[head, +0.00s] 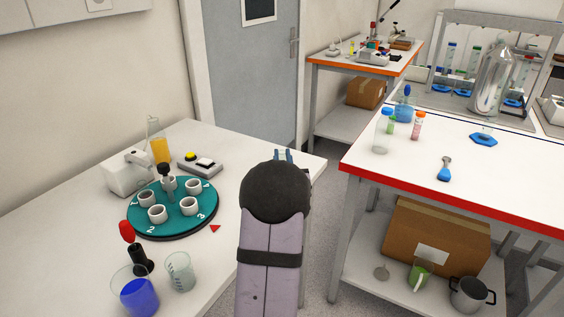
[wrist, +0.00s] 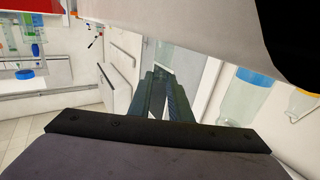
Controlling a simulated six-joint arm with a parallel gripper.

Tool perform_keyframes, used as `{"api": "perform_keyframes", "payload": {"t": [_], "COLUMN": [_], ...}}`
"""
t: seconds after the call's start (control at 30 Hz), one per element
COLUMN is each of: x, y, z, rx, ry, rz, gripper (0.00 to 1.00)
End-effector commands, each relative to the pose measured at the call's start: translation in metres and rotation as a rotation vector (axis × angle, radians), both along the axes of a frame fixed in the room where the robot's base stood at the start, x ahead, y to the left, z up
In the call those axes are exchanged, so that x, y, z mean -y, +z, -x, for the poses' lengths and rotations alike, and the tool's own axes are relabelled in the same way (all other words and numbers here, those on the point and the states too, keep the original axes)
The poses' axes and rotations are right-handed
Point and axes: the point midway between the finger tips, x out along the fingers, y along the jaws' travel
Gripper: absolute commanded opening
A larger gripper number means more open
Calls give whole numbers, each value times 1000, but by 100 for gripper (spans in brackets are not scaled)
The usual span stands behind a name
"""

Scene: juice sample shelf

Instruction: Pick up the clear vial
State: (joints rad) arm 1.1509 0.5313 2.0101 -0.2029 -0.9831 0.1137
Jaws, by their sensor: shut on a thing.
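My gripper (head: 283,155) is above the far right part of the left table, pointing away from me. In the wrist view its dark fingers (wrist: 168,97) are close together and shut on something. What is between them is too small and hidden to make out. I cannot identify the clear vial for certain.
On the left table (head: 75,235) are a teal numbered carousel (head: 178,214), a flask of orange liquid (head: 160,150), a button box (head: 200,164) and a beaker of blue liquid (head: 137,296). The red-edged right table (head: 530,185) has free room at its front. A floor gap separates the tables.

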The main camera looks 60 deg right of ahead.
Motion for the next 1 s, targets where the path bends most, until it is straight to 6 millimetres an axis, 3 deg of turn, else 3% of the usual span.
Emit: {"api": "perform_keyframes", "payload": {"t": [0.27, 0.7, 1.0], "x": [0, 0, 0], "y": [6, 75, 98], "z": [0, 0, 0], "rx": [-2, 0, -1], "ry": [-1, -1, 0], "rz": [-2, 1, -2], "gripper": [0, 0, 0]}}
